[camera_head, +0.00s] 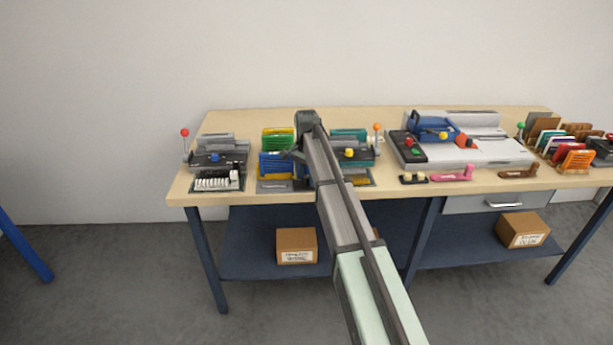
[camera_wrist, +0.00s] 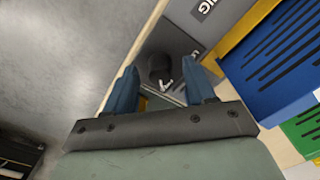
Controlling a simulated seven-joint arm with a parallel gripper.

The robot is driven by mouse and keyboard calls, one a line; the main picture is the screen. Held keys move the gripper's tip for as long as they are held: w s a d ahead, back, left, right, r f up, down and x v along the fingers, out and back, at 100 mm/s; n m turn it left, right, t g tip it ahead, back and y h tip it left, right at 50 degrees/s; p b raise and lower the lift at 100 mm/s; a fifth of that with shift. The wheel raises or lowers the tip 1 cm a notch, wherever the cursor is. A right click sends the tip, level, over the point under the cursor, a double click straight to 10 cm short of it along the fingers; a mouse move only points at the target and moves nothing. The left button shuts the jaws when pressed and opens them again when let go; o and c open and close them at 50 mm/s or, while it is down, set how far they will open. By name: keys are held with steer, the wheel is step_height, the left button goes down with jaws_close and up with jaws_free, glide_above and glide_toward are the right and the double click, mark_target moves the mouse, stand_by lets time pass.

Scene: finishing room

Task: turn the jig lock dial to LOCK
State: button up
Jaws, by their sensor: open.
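The dark round dial (camera_wrist: 160,67) shows in the wrist view on a grey plate (camera_wrist: 188,28). A small white mark lies at its near edge; I cannot read the dial's setting. The plate carries partly visible lettering. My gripper (camera_wrist: 162,70) is open, its two blue fingers on either side of the dial in the picture. I cannot tell how far above the dial they are, and no contact shows. In the head view my gripper (camera_head: 290,154) is over the blue slotted rack's area, and the dial cannot be made out there.
The blue slotted rack (camera_wrist: 275,60) stands close right of the plate, with a green rack (camera_wrist: 303,130) beside it. In the head view, a grey fixture with a red-knobbed lever (camera_head: 185,133) stands left. A teal fixture (camera_head: 350,134) stands right of my arm.

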steer(key=shift+c, duration=0.2)
jaws_close()
stand_by(0.4)
steer(key=shift+n, duration=0.4)
steer(key=n, duration=0.3)
steer(key=shift+n, duration=0.3)
steer(key=n, duration=0.4)
steer(key=shift+n, duration=0.3)
steer(key=n, duration=0.4)
steer(key=shift+n, duration=2.4)
